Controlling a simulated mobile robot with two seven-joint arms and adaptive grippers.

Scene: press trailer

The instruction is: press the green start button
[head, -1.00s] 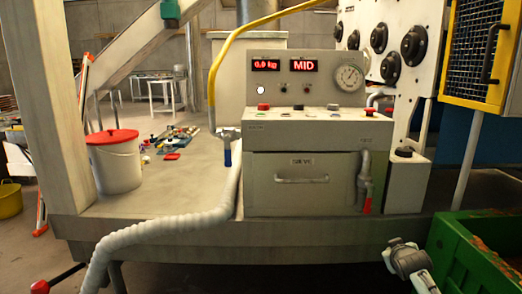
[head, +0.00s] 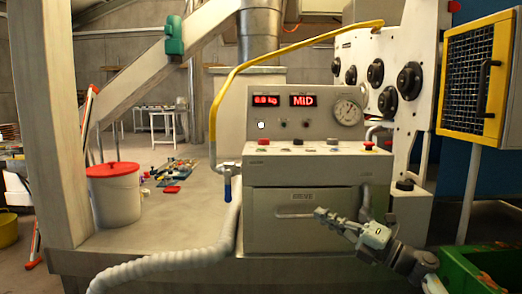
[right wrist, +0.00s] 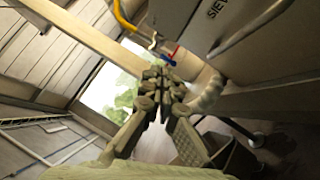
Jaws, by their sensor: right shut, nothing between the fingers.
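The grey control box has a sloped button ledge (head: 315,149) with several small knobs and buttons, red and dark. I cannot tell a green start button apart at this size. My right gripper (head: 322,214) is in front of the box's lower drawer, below the ledge, with its fingers pointing left. In the right wrist view its fingers (right wrist: 162,75) are together and empty. My left gripper is not in view.
A blue-handled valve (head: 228,188) and pale hose (head: 190,259) are at left. A green crate (head: 480,270) is at lower right.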

